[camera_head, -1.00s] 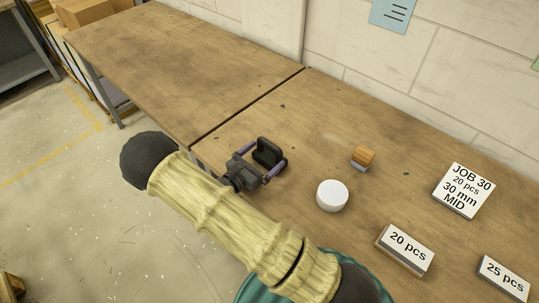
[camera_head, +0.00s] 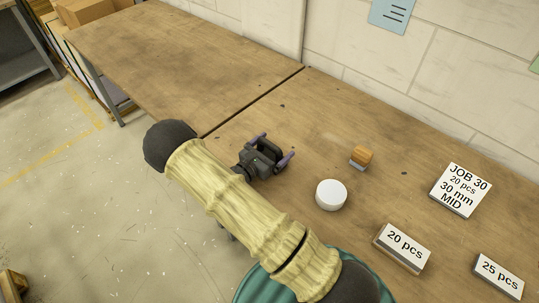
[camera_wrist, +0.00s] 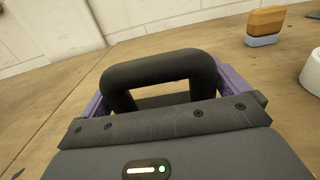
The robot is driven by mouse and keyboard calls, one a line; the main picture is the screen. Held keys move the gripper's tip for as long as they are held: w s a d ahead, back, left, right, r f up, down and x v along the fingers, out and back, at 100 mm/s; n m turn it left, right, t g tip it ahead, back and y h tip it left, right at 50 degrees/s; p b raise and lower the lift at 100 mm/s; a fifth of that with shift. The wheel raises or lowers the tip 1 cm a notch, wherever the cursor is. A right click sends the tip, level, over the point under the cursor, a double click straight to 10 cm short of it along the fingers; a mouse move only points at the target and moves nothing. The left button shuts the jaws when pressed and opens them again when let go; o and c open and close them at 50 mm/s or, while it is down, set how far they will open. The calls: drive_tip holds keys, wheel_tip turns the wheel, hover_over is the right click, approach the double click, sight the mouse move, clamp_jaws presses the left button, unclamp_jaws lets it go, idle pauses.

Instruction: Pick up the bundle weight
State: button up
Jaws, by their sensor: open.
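The bundle weight (camera_head: 267,150) is a black block with a rounded arch handle. It stands upright on the wooden table. In the wrist view its thick handle (camera_wrist: 160,65) rises between my two purple fingers. My gripper (camera_head: 277,147) is open, with one finger on either side of the handle. It also shows in the wrist view (camera_wrist: 168,92), where gaps seem to remain beside the handle. The lower part of the weight is hidden behind the gripper body.
On the wooden table (camera_head: 330,115), a white round puck (camera_head: 331,195) and a wood-topped block (camera_head: 361,157) stand to the right. Farther right are a job card (camera_head: 461,190) and stacks marked 20 pcs (camera_head: 402,247) and 25 pcs (camera_head: 499,275). The left table half is clear.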

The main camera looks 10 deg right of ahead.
drive_tip(key=c, duration=1.7)
drive_tip(key=shift+r, duration=0.15)
drive_tip(key=shift+r, duration=0.1)
drive_tip(key=shift+w+r, duration=0.1)
drive_tip(key=shift+r, duration=0.4)
drive_tip(key=shift+r+b, duration=0.45)
drive_tip(key=shift+r, duration=3.95)
